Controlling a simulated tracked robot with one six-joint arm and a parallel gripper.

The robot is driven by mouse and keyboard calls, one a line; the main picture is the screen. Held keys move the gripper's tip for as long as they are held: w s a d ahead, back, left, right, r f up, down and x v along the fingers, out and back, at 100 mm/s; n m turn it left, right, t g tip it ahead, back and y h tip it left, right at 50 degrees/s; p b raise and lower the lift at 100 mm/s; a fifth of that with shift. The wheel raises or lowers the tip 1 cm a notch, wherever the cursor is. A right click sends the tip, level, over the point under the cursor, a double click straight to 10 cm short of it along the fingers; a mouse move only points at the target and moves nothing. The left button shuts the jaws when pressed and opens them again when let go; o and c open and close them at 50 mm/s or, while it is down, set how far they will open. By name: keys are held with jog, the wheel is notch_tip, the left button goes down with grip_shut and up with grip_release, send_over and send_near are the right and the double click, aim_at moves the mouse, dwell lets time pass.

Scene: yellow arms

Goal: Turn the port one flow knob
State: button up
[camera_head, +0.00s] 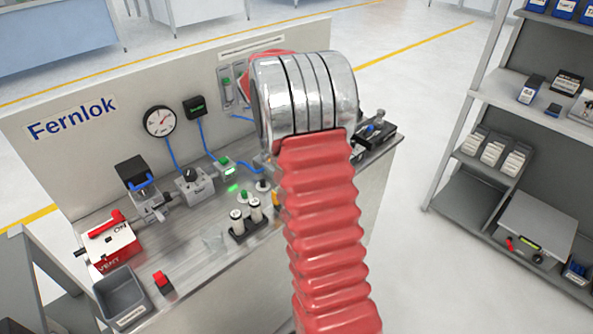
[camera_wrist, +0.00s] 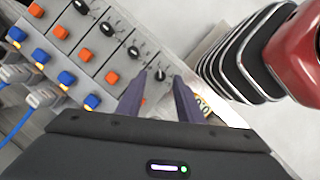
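In the wrist view a grey valve block (camera_wrist: 98,66) carries a slanting row of black flow knobs. The end knob (camera_wrist: 160,74), with a white pointer line, lies between the tips of my gripper (camera_wrist: 158,77). The two dark purple fingers are apart, one on each side of that knob; I cannot tell whether they touch it. The other black knobs (camera_wrist: 133,51) run up to the left. The port labels are too small to read. In the head view my arm hides my gripper and the valve block.
Orange buttons (camera_wrist: 85,55) and blue fittings (camera_wrist: 66,78) sit in rows beside the knobs. A shelf rack (camera_head: 478,95) stands right, across open floor.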

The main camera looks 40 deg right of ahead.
jog(key=v, duration=1.1)
jog(key=shift+r, duration=0.3)
jog(key=shift+a, duration=0.1)
jog(key=s+a+f+m+t, duration=0.2)
jog(key=a+f+m, duration=0.2)
jog(key=a+m, duration=0.15)
jog(key=s+a+r+t+y, duration=0.1)
jog(key=s+a+r+t, duration=0.1)
jog(key=s+a, duration=0.8)
jog(key=s+a+r+m+t+y, duration=0.1)
jog(key=s+a+r+t, duration=0.2)
jog(key=s+a, duration=0.7)
jog(key=shift+a+t+y, duration=0.3)
jog(key=shift+a+t, duration=0.9)
jog(key=shift+a, duration=0.25)
